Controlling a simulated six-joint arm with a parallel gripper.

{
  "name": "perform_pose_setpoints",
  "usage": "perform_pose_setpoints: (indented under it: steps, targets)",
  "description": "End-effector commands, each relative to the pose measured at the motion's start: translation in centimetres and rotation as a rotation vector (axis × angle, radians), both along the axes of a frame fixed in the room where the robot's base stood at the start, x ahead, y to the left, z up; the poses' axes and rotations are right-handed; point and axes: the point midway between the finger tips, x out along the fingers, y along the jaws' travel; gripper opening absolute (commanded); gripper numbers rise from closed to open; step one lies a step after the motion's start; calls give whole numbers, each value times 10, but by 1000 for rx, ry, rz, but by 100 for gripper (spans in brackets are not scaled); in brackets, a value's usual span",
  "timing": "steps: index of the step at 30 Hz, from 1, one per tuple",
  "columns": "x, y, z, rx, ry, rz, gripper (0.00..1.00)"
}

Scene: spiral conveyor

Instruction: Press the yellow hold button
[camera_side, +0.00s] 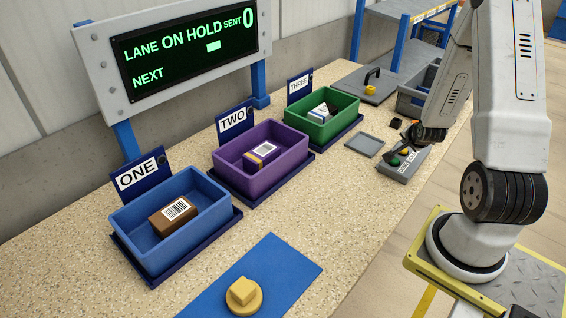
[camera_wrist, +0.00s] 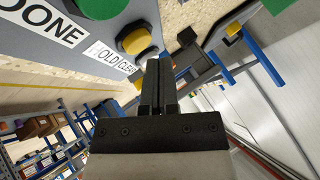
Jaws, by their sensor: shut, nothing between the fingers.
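The yellow button (camera_wrist: 134,40) is a round cap on a dark collar in the wrist view, beside a label reading HOLD/CLEAR. A green button (camera_wrist: 97,5) sits at the top edge, near a label reading DONE. Both are on a grey button box (camera_side: 399,168), which stands on the bench in the side view, partly covered by my arm. My gripper (camera_wrist: 158,64) is shut and empty, its tips just beside the yellow button in the wrist view. In the side view my gripper (camera_side: 420,138) is over the box. I cannot tell whether it touches the button.
The display (camera_side: 187,48) reads LANE ON HOLD and SENT 0. Blue (camera_side: 215,218), purple (camera_side: 296,155) and green (camera_side: 347,122) bins each hold a parcel. A grey square plate (camera_side: 364,146) lies beside the box.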

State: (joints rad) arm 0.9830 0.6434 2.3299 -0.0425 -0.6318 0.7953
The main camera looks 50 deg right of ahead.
Motion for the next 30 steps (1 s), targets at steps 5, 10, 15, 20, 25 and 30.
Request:
perform_pose_setpoints:
  steps: [5,10,15,20,25,30]
  targets:
    - [0,0,8,-1,-1,0,0]
    - [0,0,20,-1,-1,0,0]
    - [0,0,32,-1,-1,0,0]
    - [0,0,43,-1,-1,0,0]
    - [0,0,49,0,0,0,0]
    - [0,0,49,1,1,0,0]
